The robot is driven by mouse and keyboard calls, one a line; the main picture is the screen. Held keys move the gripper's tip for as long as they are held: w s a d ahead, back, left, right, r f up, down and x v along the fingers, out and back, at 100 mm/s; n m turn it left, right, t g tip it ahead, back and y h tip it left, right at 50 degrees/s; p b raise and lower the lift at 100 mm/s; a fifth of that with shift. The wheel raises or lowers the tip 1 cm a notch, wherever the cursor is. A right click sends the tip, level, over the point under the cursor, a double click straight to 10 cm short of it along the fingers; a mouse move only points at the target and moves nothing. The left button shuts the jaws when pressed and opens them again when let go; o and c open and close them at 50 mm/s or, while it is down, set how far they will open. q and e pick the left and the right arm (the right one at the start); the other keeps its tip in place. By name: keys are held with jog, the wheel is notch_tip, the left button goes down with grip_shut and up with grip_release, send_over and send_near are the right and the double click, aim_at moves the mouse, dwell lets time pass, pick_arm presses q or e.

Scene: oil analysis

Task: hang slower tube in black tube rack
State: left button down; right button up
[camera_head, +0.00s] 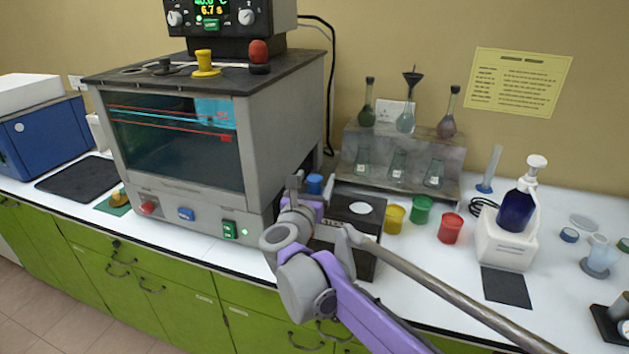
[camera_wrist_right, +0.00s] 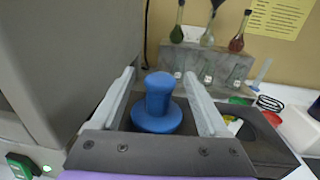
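A blue stopper-like cap (camera_head: 314,184) stands at the black rack, a dark box (camera_head: 358,232) with a white round spot on top, beside the grey bath. In the right wrist view the cap (camera_wrist_right: 157,104) sits between the two fingers of my right gripper (camera_wrist_right: 161,95), with gaps on both sides. The right gripper (camera_head: 308,187) is open around it. Any tube below the cap is hidden. A yellow cap (camera_head: 206,65) and a red cap (camera_head: 259,52) stand on the bath's top. I cannot tell which is the slower tube. My left gripper is not in view.
The grey bath (camera_head: 284,125) stands close to the left of my right gripper. Yellow (camera_head: 395,217), green (camera_head: 422,209) and red (camera_head: 450,228) cups stand right of the black rack. A glassware stand (camera_head: 446,186) is behind. A blue bottle (camera_head: 517,209) is farther right.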

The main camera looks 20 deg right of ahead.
jog(key=v, duration=1.1)
jog(key=s+a+n+t+y+p, duration=0.1)
jog(key=s+a+n+y+p, duration=0.15)
jog(key=n+y, duration=0.65)
jog(key=s+a+n+y+p, duration=0.2)
jog(key=n+p, duration=0.1)
jog(key=n, duration=1.1)
jog(key=s+d+f+n+g+h+p, duration=0.1)
jog(key=s+d+f+n+g+p, duration=0.1)
jog(key=s+d+f+n+g, duration=0.3)
jog(key=s+d+f+n+g+h+p, duration=0.1)
jog(key=s+d+f+n+g, duration=0.4)
jog(key=s+f+n, duration=0.7)
jog(key=s+n+g+p, duration=0.1)
jog(key=s, duration=0.3)
jog(key=shift+f+n+h+p, duration=0.3)
jog(key=shift+p, duration=0.05)
jog(key=shift+s, duration=0.15)
